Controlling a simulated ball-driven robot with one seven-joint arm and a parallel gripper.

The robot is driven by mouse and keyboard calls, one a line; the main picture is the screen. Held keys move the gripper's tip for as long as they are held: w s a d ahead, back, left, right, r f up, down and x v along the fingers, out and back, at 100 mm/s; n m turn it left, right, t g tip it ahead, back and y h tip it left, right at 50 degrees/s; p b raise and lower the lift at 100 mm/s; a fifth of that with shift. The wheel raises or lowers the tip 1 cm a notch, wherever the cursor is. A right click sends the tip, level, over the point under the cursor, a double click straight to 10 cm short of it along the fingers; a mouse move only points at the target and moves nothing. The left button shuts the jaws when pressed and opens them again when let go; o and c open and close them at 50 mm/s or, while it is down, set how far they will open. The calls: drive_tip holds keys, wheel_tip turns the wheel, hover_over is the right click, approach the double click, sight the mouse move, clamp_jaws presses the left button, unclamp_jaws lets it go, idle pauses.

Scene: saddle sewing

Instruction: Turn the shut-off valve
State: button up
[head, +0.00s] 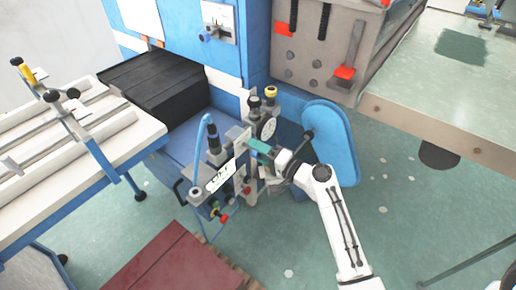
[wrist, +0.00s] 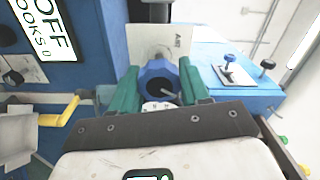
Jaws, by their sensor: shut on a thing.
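My gripper (wrist: 159,78) shows its two green fingers in the wrist view, shut on a blue valve knob (wrist: 152,73) with a dark round middle. A finger touches or nearly touches each side of the knob. A pale plate marked "AIR" (wrist: 171,37) stands upright behind it. In the head view my gripper (head: 261,148) is at the machine's front, by a round dial (head: 267,128). The knob is hidden there by the gripper and fittings.
A yellow crank handle (wrist: 62,110) and an "OFF HOOKS" sign (wrist: 42,40) are close on the left in the wrist view. A blue rounded guard (head: 330,142) stands right of the gripper in the head view. A red pallet (head: 165,262) lies on the floor.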

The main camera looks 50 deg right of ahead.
drive_tip(key=shift+d+m+p, duration=0.2)
drive_tip(key=shift+m+p, duration=0.15)
drive_tip(key=shift+m, duration=0.85)
drive_tip(key=o, duration=0.8)
drive_tip(key=shift+d, duration=0.1)
drive_tip(key=shift+c, duration=0.2)
drive_tip(key=shift+o, duration=1.2)
drive_tip(key=shift+s+f, duration=0.1)
drive_tip(key=s+b, duration=0.1)
drive_tip(key=s, duration=0.9)
drive_tip(key=shift+s+b, duration=0.3)
drive_tip(key=shift+b, duration=0.1)
